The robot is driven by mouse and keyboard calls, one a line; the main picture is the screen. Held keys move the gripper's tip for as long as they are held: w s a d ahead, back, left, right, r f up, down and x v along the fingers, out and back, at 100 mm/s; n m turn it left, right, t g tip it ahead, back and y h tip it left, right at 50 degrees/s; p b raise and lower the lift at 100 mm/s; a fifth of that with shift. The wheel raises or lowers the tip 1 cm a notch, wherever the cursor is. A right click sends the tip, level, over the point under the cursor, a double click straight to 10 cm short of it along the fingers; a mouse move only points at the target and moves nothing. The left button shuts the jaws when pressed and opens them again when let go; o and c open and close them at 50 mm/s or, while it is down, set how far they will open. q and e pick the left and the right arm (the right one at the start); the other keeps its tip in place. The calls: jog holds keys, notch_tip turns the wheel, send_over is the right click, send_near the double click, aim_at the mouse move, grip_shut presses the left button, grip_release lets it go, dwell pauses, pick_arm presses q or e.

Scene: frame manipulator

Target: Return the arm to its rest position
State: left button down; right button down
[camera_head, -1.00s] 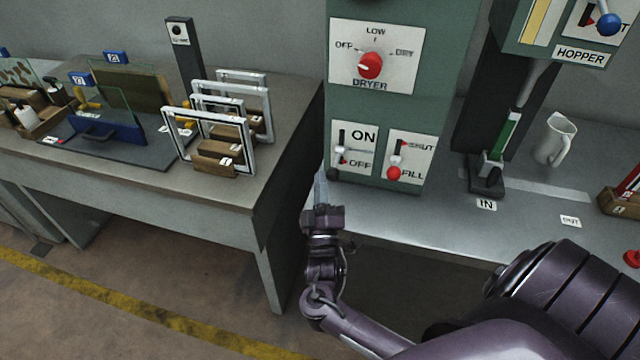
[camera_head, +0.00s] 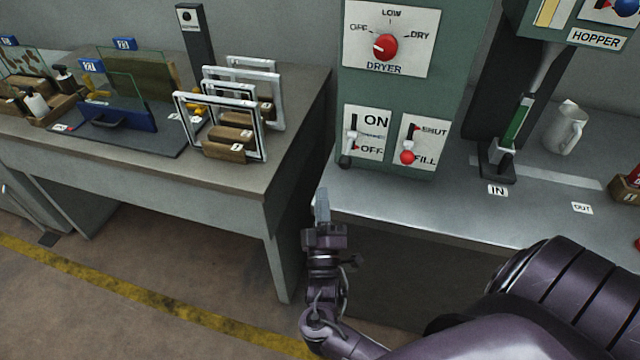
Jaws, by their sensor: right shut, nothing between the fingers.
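My right arm comes in from the bottom right. Its gripper (camera_head: 322,198) points up and away from me, in the gap between the two benches, just by the left front edge of the machine bench. Its fingers are shut with nothing between them, and they touch no switch or knob. The green machine panel (camera_head: 385,90) stands beyond it, with a red DRYER knob (camera_head: 385,47), an ON/OFF lever (camera_head: 350,147) set low towards OFF, and a red-tipped FILL lever (camera_head: 407,156) set low by FILL. My left gripper is out of view.
The left bench (camera_head: 230,185) holds upright frames (camera_head: 262,140) in wooden blocks and a dark tray (camera_head: 165,145). The machine bench (camera_head: 450,205) carries a clear tube with green contents (camera_head: 520,122) and a white jug (camera_head: 565,128). Open floor lies below the left bench.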

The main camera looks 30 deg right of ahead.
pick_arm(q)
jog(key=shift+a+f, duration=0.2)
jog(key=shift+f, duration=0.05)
pick_arm(e)
jog(key=shift+s+a+f, duration=0.3)
jog(key=shift+s+a, duration=0.2)
jog(key=shift+a, duration=0.05)
